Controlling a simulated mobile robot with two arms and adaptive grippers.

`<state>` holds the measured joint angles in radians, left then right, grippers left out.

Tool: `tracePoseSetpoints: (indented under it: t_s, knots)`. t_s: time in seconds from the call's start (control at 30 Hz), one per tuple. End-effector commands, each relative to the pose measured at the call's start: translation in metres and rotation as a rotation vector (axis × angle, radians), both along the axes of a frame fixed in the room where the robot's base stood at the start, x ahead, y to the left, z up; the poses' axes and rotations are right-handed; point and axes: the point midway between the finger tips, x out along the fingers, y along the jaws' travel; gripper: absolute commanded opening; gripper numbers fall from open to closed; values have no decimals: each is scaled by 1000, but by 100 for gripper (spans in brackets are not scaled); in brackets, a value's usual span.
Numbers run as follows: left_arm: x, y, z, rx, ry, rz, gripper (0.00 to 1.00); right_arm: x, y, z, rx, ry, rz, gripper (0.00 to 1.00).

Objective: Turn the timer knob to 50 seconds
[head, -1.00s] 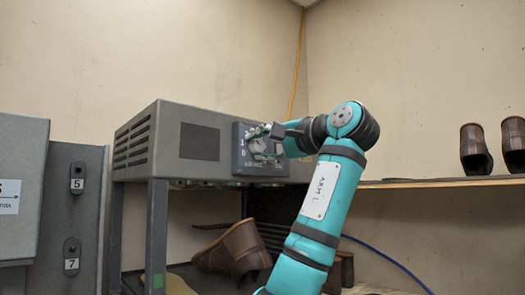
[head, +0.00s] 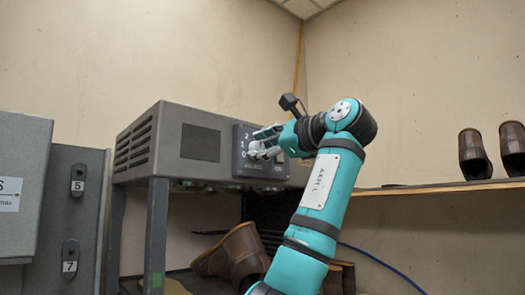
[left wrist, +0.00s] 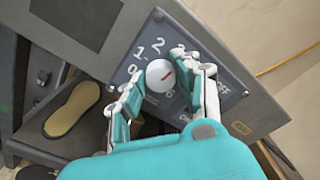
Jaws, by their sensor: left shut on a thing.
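The timer knob (left wrist: 155,76) is a round white knob with a short red mark, on a dark dial panel (head: 242,166) on the front of a grey box. The digits 0, 1 and 2 show at the dial's left and top; other markings are partly covered by the fingers, so I cannot read the setting. My left gripper (left wrist: 160,88) has its fingers on both sides of the knob and is shut on it. It also shows in the head view (head: 265,143), where it hides much of the dial. My right gripper is not in view.
The grey box (head: 198,143) stands on legs, with brown shoes (head: 232,254) below it. A wooden shelf (head: 430,188) with brown shoes is at right. Grey cabinets (head: 75,210) with hooks labelled 5 and 7 stand at left. A sole (left wrist: 72,110) lies below the box.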

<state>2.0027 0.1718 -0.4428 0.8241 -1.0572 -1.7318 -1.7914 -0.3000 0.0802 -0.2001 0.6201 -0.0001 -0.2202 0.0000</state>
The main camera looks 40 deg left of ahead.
Motion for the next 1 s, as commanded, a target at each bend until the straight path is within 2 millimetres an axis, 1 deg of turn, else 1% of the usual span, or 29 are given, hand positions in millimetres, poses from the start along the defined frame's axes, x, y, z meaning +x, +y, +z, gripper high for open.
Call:
tracePoseSetpoints:
  t_s: [0.2, 1.0]
  knots:
    - [0, 0, -2, 17, 205, 1, 0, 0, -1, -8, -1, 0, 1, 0]
    - [1, 0, -1, 79, 954, 0, 0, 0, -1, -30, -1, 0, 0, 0]
